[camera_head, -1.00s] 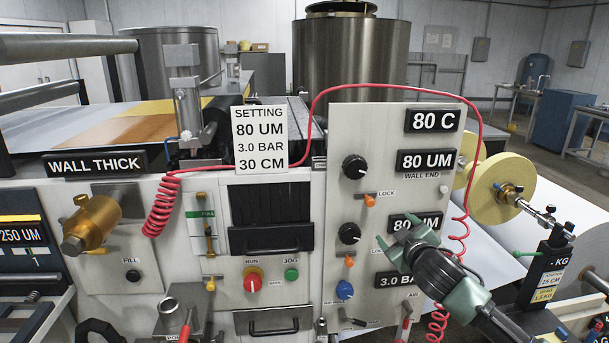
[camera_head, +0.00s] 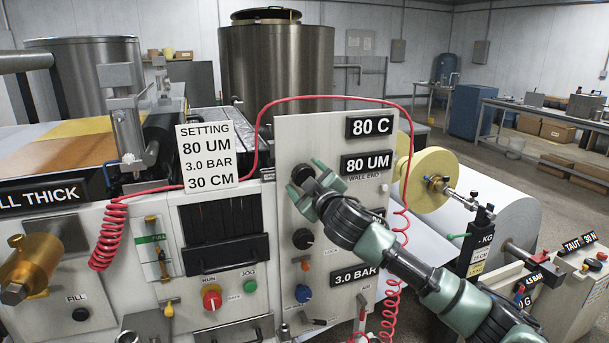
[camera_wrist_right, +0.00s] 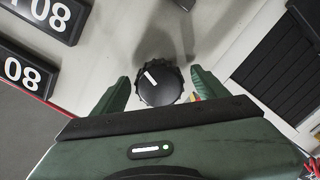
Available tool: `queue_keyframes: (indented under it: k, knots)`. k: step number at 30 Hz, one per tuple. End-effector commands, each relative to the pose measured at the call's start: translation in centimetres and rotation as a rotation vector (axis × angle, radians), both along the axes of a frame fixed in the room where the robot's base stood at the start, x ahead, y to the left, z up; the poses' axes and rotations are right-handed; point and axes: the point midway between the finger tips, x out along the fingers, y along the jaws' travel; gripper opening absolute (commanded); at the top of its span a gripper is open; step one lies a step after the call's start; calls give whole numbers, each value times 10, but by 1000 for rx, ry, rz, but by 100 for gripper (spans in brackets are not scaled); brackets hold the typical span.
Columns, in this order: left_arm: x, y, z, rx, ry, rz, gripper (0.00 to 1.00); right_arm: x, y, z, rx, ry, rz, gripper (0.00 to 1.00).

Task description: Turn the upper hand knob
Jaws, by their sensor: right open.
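The upper hand knob (camera_head: 303,174) is a black ridged dial near the top of the upright white panel (camera_head: 290,135). In the right wrist view the knob (camera_wrist_right: 160,83) has a white pointer mark and lies between my two green fingertips, slightly ahead of them. My right gripper (camera_head: 314,182) is open at the knob and partly covers it in the head view. In the wrist view its fingers (camera_wrist_right: 158,92) stand apart on both sides, with a visible gap to the knob. My left gripper is not in view.
A lower black knob (camera_head: 303,239) and a blue knob (camera_head: 303,293) sit below on the same panel. A red coiled hose (camera_head: 330,97) arches over the panel top and hangs at its right. Displays reading 80 C (camera_head: 370,126) and 80 UM (camera_head: 367,163) are close by.

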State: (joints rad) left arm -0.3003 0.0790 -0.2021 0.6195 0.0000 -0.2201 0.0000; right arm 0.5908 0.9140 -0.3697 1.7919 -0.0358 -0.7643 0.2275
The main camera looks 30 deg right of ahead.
Motion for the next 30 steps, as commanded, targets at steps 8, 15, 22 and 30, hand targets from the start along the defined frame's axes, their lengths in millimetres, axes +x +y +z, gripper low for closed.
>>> queue_keyframes:
  k: [8,15,22,30]
  knots:
    - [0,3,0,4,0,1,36,1,0,0,0,-1,1,71]
    - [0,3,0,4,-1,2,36,1,0,0,0,-1,1,11]
    - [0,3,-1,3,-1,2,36,1,0,-1,25,-6,1,12]
    - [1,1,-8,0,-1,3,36,1,1,-2,165,-41,2,12]
